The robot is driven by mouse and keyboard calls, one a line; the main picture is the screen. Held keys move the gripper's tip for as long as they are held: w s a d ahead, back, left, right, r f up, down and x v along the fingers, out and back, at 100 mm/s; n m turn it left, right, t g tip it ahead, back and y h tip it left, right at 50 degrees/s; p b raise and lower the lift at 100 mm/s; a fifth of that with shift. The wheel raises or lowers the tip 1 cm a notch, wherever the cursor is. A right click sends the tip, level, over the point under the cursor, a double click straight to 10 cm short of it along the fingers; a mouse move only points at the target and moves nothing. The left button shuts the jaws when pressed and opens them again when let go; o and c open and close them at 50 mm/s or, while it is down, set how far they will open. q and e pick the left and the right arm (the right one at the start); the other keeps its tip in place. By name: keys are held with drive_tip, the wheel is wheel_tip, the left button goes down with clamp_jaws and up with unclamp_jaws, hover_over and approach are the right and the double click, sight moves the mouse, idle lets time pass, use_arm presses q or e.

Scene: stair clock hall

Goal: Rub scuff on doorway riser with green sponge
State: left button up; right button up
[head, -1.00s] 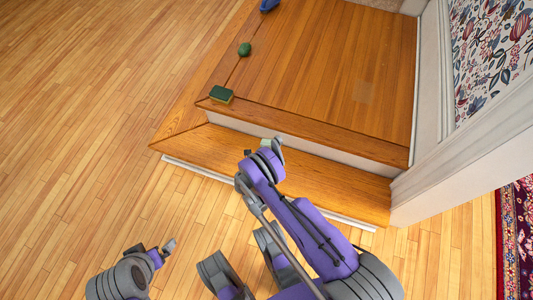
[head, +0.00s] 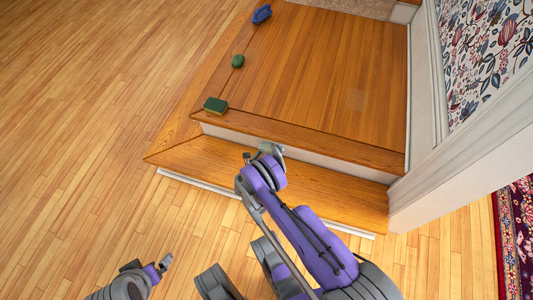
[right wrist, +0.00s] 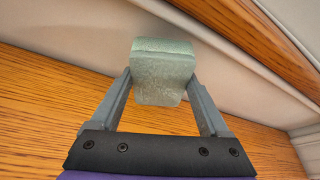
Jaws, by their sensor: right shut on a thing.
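My right gripper (head: 262,154) is over the lower wooden step, close to the white riser (head: 315,157). In the right wrist view my right gripper (right wrist: 165,90) is shut on a pale green sponge (right wrist: 163,72). The sponge is right in front of the riser (right wrist: 235,72); I cannot tell if it touches. No scuff shows on the visible riser; the part behind the sponge is hidden. My left gripper (head: 155,268) is low over the floor, empty as far as I see; its opening is unclear.
On the upper platform (head: 310,65) lie a darker green and yellow sponge (head: 215,105), a small green object (head: 238,61) and a blue object (head: 262,13). The lower step (head: 225,165) is clear to the left. A white door frame (head: 450,160) stands at right.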

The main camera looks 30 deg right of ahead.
drive_tip(key=shift+s+d+p, duration=0.3)
drive_tip(key=shift+s+d, duration=1.15)
drive_tip(key=shift+d, duration=0.05)
drive_tip(key=shift+w, duration=0.15)
drive_tip(key=shift+w+a+b, duration=0.15)
drive_tip(key=shift+w+a, duration=0.45)
drive_tip(key=shift+w, duration=0.2)
drive_tip(key=shift+w+a+b, duration=0.15)
drive_tip(key=shift+w+a, duration=0.4)
drive_tip(key=shift+w, duration=0.25)
drive_tip(key=shift+s+a+p, duration=0.35)
drive_tip(key=shift+s+a, duration=1.65)
drive_tip(key=shift+a, duration=0.3)
drive_tip(key=shift+s+a, duration=0.95)
drive_tip(key=shift+a, duration=0.2)
